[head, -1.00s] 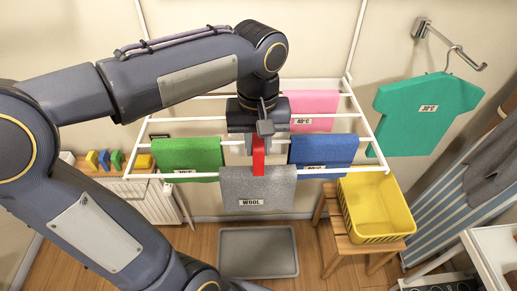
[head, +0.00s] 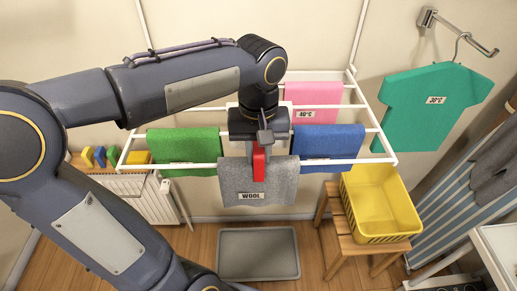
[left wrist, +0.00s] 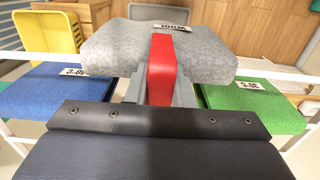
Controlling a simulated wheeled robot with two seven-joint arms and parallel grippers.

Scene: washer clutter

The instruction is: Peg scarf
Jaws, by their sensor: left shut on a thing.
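The grey scarf (head: 274,184), labelled WOOL, hangs over the front bar of the white drying rack (head: 378,131). It also shows in the left wrist view (left wrist: 205,52). My left gripper (head: 258,158) points down at the scarf's top edge and is shut on a red peg (head: 258,165). In the left wrist view the red peg (left wrist: 160,70) stands between the grey fingers and its far end is against the scarf. I cannot tell whether the peg grips the bar. My right gripper is not in view.
Green (head: 183,149), blue (head: 329,143) and pink (head: 312,100) cloths hang on the rack. A yellow basket (head: 405,232) stands on a wooden stool at the right. Coloured pegs (head: 100,157) sit at the left. A teal shirt (head: 432,95) hangs on the wall. A grey tray (head: 258,270) lies on the floor.

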